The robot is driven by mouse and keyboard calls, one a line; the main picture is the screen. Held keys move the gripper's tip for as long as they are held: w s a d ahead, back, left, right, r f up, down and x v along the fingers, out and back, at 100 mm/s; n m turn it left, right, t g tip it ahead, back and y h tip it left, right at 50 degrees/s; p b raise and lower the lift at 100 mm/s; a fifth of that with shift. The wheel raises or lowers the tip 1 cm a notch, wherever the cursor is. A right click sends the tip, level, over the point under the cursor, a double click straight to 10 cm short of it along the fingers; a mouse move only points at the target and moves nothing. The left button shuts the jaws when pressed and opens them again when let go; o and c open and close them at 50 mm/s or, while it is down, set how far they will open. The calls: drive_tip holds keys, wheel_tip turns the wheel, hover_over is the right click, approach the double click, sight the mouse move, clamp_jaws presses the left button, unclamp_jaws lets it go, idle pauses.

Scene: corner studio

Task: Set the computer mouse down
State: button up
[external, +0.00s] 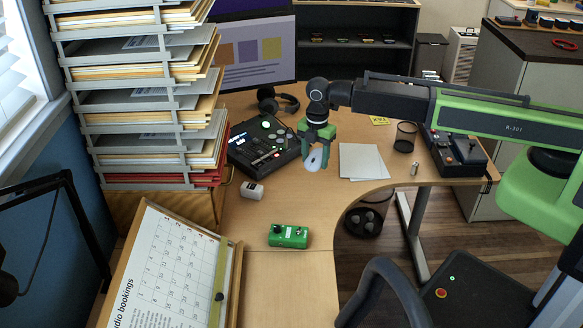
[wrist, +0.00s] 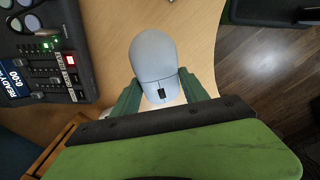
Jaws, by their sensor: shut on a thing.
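The computer mouse (wrist: 153,60) is pale grey with a dark scroll wheel, and in the wrist view it sits between the two green fingers of my gripper (wrist: 163,97). My gripper is shut on its sides. In the external view the mouse (external: 315,158) hangs tilted below my gripper (external: 317,143), over the wooden desk (external: 325,195). It appears to be held above the desk top; the exact gap is hard to judge.
A black mixer (external: 264,143) is just left of my gripper. A paper stack (external: 363,161) lies to the right, with a mesh cup (external: 405,137) beyond.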

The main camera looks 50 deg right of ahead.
drive_tip(key=s+a+n, duration=0.4)
drive_tip(key=s+a, duration=0.2)
drive_tip(key=a, duration=0.6)
drive_tip(key=n+b, duration=0.2)
drive_tip(key=b, duration=0.5)
hover_over(289, 286)
drive_tip(key=f, duration=0.6)
drive_tip(key=shift+w+d+f, duration=0.3)
drive_tip(key=shift+f, duration=0.1)
drive_tip(key=shift+s+a, duration=0.25)
drive_tip(key=shift+a, duration=0.1)
wheel_tip(289, 286, down, 4)
drive_tip(key=b, duration=0.4)
drive_tip(key=shift+f, duration=0.25)
drive_tip(key=o, duration=1.4)
drive_tip(key=shift+r, duration=0.1)
drive_tip(key=shift+r, duration=0.1)
